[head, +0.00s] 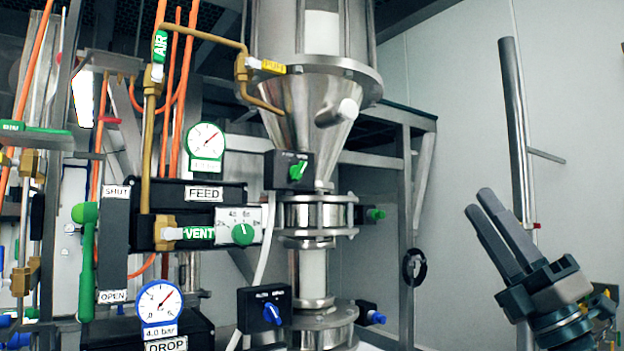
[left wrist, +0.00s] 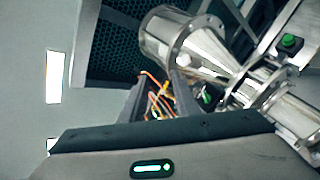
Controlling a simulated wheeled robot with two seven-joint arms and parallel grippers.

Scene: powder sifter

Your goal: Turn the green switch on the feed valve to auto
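A small black box (head: 283,182) sits below the steel cone, beside the upper valve. It has a green switch (head: 297,170), its knob slanting up to the right; its lettering is too small to read. Below it is a pipe valve (head: 318,217). A black unit labelled FEED (head: 205,193) stands to the left, with a green knob (head: 243,234) on a white scale. My left gripper (head: 478,199) is at the right, well apart from the switch, its fingers slightly apart and empty. In the left wrist view, green parts (left wrist: 207,98) show beyond the fingers. My right gripper is not seen.
A black box with a blue switch (head: 271,313) is lower on the column. Gauges, orange pipes and a green lever (head: 86,240) crowd the left. A steel post (head: 513,130) stands behind my gripper. Open space lies between gripper and column.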

